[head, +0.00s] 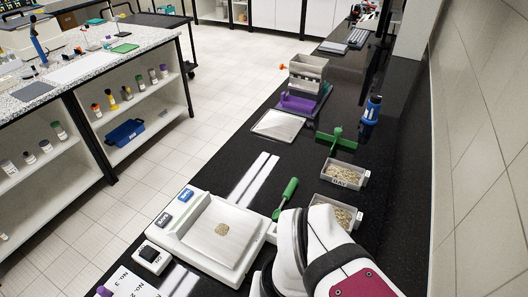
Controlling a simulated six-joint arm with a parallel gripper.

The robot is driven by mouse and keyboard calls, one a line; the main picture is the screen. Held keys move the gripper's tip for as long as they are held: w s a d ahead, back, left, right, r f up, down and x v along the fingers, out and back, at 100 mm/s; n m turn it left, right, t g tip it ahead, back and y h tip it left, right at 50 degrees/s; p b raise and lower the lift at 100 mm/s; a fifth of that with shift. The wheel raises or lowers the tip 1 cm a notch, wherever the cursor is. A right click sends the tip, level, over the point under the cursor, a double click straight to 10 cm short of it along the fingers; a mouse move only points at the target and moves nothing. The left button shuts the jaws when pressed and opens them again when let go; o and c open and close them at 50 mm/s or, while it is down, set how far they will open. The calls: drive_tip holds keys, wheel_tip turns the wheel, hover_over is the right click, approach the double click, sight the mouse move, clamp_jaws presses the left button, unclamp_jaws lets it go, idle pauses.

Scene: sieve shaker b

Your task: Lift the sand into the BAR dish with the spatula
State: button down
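A small pile of pale sand (222,229) lies on the steel pan of a white balance (172,238) at the lower middle. A green-handled tool (288,191), which looks like the spatula, is just right of the balance; its far end is unclear. Two grey dishes with grainy contents stand to the right, a farther one (326,176) and a nearer one (357,223). Their labels are too small to read surely, so I cannot tell which is BAR. My white arm fills the lower right and partly covers the nearer dish. My gripper does not show.
A green-handled item (337,140) lies beyond the dishes. A blue bottle (371,110), a flat tray (278,125) and a box on a purple-trimmed device (305,85) stand farther back.

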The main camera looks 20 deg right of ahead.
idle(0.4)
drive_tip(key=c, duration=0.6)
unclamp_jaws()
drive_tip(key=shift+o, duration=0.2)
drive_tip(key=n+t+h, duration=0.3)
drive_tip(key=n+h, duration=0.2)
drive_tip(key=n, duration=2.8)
hover_over(289, 189)
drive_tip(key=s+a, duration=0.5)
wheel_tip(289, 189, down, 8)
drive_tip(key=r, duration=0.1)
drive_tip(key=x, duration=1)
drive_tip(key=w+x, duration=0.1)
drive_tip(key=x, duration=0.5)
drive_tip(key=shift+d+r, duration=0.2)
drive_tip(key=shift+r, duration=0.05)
